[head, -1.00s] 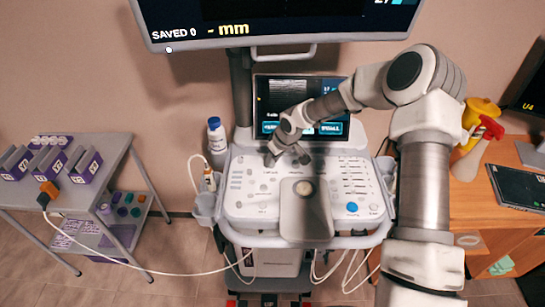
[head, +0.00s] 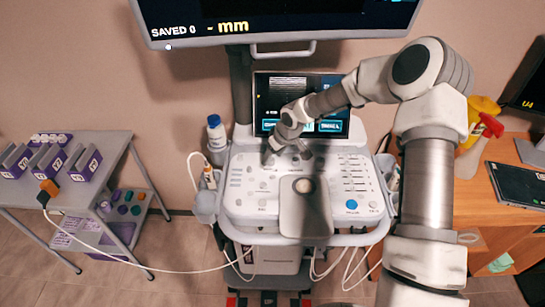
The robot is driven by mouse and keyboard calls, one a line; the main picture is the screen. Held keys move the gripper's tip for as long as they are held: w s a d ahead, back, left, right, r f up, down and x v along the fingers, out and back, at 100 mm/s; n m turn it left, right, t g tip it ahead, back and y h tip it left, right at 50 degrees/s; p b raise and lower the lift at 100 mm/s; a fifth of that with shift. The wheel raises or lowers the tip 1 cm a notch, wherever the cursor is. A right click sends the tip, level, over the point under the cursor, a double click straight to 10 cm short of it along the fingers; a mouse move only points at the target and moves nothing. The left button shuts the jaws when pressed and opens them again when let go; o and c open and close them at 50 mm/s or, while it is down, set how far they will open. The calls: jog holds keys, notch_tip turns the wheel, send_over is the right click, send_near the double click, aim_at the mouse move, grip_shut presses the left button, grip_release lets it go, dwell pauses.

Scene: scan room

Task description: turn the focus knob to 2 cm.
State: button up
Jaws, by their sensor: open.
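The ultrasound console's grey control panel (head: 237,205) stands in the middle of the head view, with small knobs, buttons and a column of sliders. My gripper (head: 287,156) is low over the panel's upper left part, below the small touch screen (head: 316,84). Its two dark fingers are spread apart. I cannot tell which knob is the focus knob; part of the panel is hidden under my gripper and wrist. No focus depth is readable.
A white bottle with a blue cap (head: 216,138) and a probe in a holder (head: 209,180) stand at the panel's left edge. A grey trolley (head: 118,148) with labelled boxes is at the left. A wooden desk (head: 478,207) with spray bottles is at the right.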

jog(key=p+v, duration=0.1)
jog(key=v, duration=1.5)
jog(key=shift+s+d, duration=0.1)
jog(key=shift+d, duration=0.05)
